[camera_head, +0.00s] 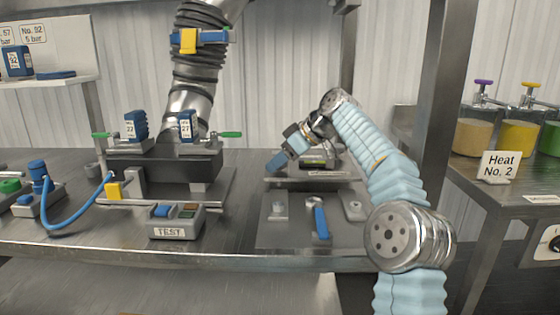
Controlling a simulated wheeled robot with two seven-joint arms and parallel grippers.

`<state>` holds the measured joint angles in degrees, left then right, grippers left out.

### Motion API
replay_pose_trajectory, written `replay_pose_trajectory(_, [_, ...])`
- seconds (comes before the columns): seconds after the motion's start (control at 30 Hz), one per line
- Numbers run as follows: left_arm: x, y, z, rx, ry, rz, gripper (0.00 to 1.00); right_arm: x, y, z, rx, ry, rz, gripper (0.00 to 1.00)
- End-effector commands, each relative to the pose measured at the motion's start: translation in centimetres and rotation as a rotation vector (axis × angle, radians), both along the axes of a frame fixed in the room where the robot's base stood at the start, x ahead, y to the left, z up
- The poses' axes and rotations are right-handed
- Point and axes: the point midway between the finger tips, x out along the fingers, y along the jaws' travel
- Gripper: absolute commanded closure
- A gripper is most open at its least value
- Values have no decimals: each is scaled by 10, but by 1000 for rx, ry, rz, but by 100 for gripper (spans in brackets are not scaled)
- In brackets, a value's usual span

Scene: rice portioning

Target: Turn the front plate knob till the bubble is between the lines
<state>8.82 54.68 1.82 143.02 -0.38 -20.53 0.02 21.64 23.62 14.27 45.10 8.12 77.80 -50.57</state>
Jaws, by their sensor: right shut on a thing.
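My right gripper (281,158) comes in from the right on its pale-blue sleeved arm and reaches down at the left side of the raised metal plate (330,180). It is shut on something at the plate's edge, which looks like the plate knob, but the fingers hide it. A small dark vial with a yellow-green window (315,161) sits on top of the plate, partly behind the wrist. The bubble and the lines are too small to make out. My left gripper is not in view.
A grey TEST box (176,222) and a black manifold (165,164) stand to the left. A steel post (442,110) rises at the right.

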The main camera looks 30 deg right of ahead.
Motion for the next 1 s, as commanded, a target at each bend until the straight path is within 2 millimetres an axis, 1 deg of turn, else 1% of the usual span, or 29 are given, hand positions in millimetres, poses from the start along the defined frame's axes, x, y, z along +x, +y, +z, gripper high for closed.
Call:
replay_pose_trajectory(0.1, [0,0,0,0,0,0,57,1,0,1,0,-6,58,85])
replay_pose_trajectory(0.33, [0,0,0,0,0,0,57,1,0,1,0,-5,132,85])
replay_pose_trajectory(0.87, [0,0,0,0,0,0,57,1,1,1,0,-3,156,85])
replay_pose_trajectory(0.9, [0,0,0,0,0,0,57,1,1,1,0,-3,156,50])
replay_pose_trajectory(0.97, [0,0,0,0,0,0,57,1,1,1,0,-3,156,41])
replay_pose_trajectory(1.0, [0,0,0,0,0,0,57,1,1,1,0,-3,156,35])
